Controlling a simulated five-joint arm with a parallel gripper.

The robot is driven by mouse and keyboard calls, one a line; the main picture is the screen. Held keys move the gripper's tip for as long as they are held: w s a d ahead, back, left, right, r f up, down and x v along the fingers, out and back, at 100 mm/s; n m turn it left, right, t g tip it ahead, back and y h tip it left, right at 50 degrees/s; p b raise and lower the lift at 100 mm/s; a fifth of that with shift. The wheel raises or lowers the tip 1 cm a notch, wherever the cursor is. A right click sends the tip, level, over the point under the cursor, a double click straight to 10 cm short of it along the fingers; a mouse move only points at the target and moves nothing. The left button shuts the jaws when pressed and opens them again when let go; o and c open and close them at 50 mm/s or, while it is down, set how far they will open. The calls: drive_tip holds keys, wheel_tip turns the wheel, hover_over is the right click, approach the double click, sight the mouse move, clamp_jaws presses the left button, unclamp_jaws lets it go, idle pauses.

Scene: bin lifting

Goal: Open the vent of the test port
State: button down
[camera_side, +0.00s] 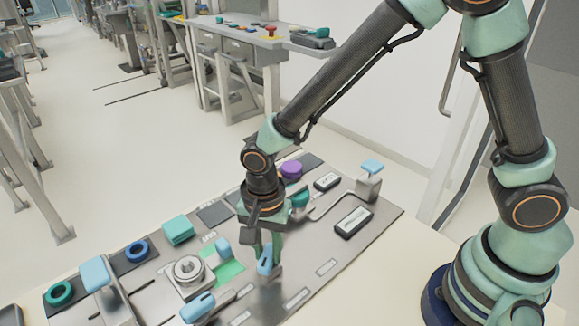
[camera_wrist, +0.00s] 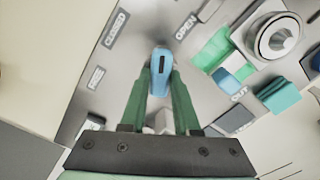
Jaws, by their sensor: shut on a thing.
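A blue lever handle (camera_wrist: 161,62) sits between my gripper's two green fingers (camera_wrist: 160,88) in the wrist view. The fingers are shut on its sides. In the side view the handle (camera_side: 265,263) shows low at the fingertips of my gripper (camera_side: 262,252), near the grey panel. A "CLOSED" label (camera_wrist: 115,28) is up and left of the handle, and an "OPEN" label (camera_wrist: 186,27) is up and right of it. The handle's far end lies between the two labels. A round metal port (camera_side: 188,271) stands left of my gripper. The lever's pivot is not clearly visible.
A blue tab (camera_side: 222,248) stands by a green patch (camera_side: 229,271) close to my gripper. A blue-handled lever (camera_side: 197,307) lies in front. Teal blocks (camera_side: 177,230), a purple knob (camera_side: 291,169) and a blue-topped post (camera_side: 371,167) stand on the panel.

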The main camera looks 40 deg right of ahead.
sight(268, 253)
drive_tip(key=m, duration=0.6)
drive_tip(key=shift+m, duration=0.3)
idle(0.4)
drive_tip(key=c, duration=0.6)
unclamp_jaws()
drive_tip(key=shift+c, duration=0.2)
drive_tip(key=shift+r, duration=0.1)
wheel_tip(268, 253, up, 12)
